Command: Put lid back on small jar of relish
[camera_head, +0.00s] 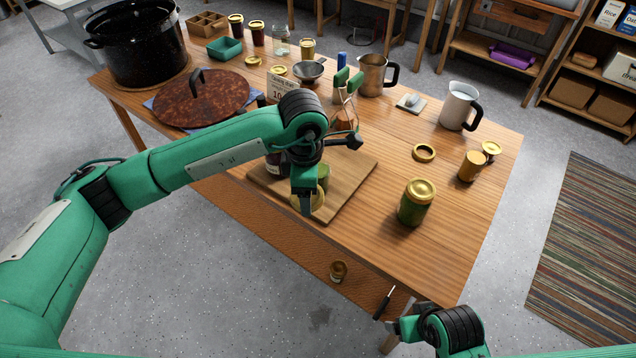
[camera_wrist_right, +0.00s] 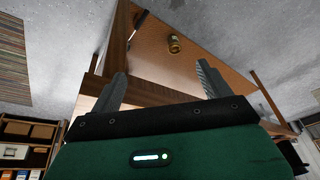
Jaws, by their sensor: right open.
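A small jar with green contents (camera_head: 324,172), likely the relish, stands on the wooden cutting board (camera_head: 350,185), partly hidden behind my left gripper. A gold lid (camera_head: 318,203) shows at my left gripper's fingertips (camera_head: 306,208), near the board's front edge. The fingers overlap the lid, and I cannot tell whether they grip it or only stand over it. My right gripper (camera_wrist_right: 163,72) is open and empty in the right wrist view, low beside the table; its arm shows at the head view's bottom right.
A larger green jar with gold lid (camera_head: 417,203), an amber jar (camera_head: 472,166) and a gold ring (camera_head: 424,152) stand to the right. A dark jar (camera_head: 275,163) is behind my left arm. A small gold-lidded jar (camera_head: 338,271) sits on the lower shelf.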

